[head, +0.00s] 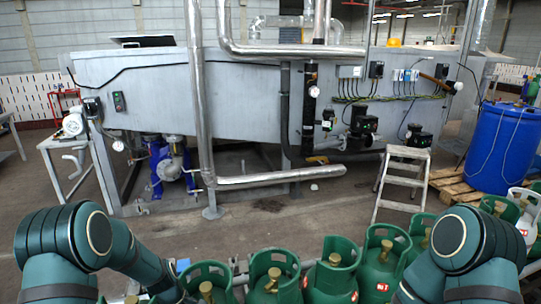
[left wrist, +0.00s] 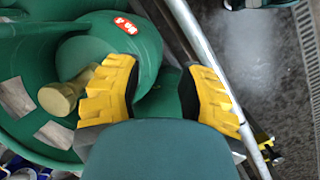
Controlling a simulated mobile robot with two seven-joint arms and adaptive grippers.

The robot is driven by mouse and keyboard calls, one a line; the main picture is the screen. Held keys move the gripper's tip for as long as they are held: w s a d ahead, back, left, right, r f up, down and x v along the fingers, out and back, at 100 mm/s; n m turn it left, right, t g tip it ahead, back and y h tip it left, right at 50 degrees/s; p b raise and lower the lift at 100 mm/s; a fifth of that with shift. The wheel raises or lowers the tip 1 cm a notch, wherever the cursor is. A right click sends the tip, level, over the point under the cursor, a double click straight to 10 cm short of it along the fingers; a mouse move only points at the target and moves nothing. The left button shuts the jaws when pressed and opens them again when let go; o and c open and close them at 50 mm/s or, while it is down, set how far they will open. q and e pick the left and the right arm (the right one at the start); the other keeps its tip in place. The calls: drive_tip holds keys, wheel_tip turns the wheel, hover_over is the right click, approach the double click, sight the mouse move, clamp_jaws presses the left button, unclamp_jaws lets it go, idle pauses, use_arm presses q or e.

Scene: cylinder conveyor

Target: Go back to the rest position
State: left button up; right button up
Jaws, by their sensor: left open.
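My left gripper (left wrist: 160,92) shows in the left wrist view with its two yellow-padded fingers spread apart, open and empty. It is over a green gas cylinder (left wrist: 95,60) with a brass valve (left wrist: 62,98) and a red label; I cannot tell whether it touches it. In the head view my two green arms come in at the lower left and lower right, bent at the elbow. Both grippers are out of the head view, below its lower edge.
A row of several green cylinders (head: 330,272) stands along the lower edge, between and beside my arms. Beyond it are grey machinery (head: 250,100), silver pipes (head: 280,176), a step ladder (head: 402,182) and a blue barrel (head: 497,148) on a pallet. Floor between is clear.

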use_arm(q)
drive_tip(key=s+d+f+m+t, duration=0.1)
drive_tip(key=s+d+f+m, duration=0.1)
drive_tip(key=s+d+m, duration=0.3)
drive_tip(key=s+d+f+m, duration=0.2)
drive_tip(key=s+d+m, duration=0.3)
drive_tip(key=s, duration=0.8)
drive_tip(key=shift+s+d+m+t, duration=0.4)
drive_tip(key=shift+d, duration=0.5)
idle(1.0)
